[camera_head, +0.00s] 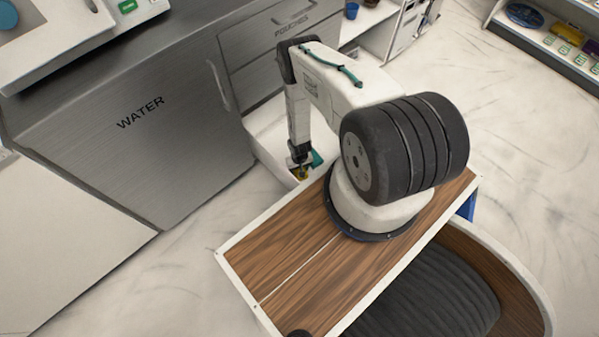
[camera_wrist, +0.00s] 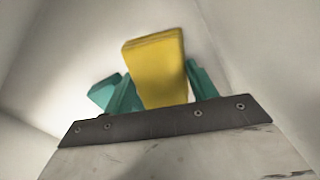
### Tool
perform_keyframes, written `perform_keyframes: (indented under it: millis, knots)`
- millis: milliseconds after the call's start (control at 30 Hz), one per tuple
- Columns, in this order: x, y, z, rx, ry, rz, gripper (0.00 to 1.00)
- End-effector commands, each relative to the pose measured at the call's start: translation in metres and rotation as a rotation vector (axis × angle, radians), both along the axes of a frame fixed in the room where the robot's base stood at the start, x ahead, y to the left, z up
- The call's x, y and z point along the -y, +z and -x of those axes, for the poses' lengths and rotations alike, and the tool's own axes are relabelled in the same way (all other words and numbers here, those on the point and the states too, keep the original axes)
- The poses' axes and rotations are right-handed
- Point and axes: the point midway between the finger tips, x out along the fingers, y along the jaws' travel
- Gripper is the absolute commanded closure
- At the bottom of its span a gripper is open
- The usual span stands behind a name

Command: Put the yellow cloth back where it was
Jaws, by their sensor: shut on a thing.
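The yellow cloth (camera_wrist: 155,72) is a folded, block-like piece held between the teal fingers of my gripper (camera_wrist: 158,88) in the wrist view. In the head view my gripper (camera_head: 304,165) points down beside the steel cabinet, with a small bit of the yellow cloth (camera_head: 300,174) showing at its tip. It is over or inside a white open container (camera_head: 272,137). Pale walls surround the cloth in the wrist view. I cannot tell whether the cloth touches the container's floor, and much of the container is hidden by my arm.
A steel cabinet marked WATER (camera_head: 160,140) stands close at the left, with a drawer unit (camera_head: 285,40) behind it. A blue cup (camera_head: 352,10) is at the back. A shelf with goods (camera_head: 545,30) stands at the far right. The marble floor (camera_head: 500,130) between is clear.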

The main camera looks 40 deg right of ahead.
Motion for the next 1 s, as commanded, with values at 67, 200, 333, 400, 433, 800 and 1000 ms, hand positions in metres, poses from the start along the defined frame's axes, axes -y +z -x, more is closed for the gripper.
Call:
perform_keyframes:
  millis: [67, 200, 333, 400, 433, 800, 1000]
  knots:
    - [-0.001, -0.013, 0.002, -0.002, 0.000, -0.002, 0.64]
    - [0.000, -0.029, 0.001, -0.001, -0.001, 0.000, 0.64]
    - [0.000, -0.032, 0.001, -0.001, -0.002, 0.000, 0.64]
    - [0.000, -0.032, 0.001, -0.001, -0.002, 0.000, 0.64]
    - [0.000, -0.032, 0.001, -0.001, -0.002, 0.000, 0.64]
    - [0.000, -0.034, 0.001, -0.001, -0.001, 0.000, 0.21]
    - [0.000, -0.032, 0.001, -0.001, -0.003, 0.000, 0.21]
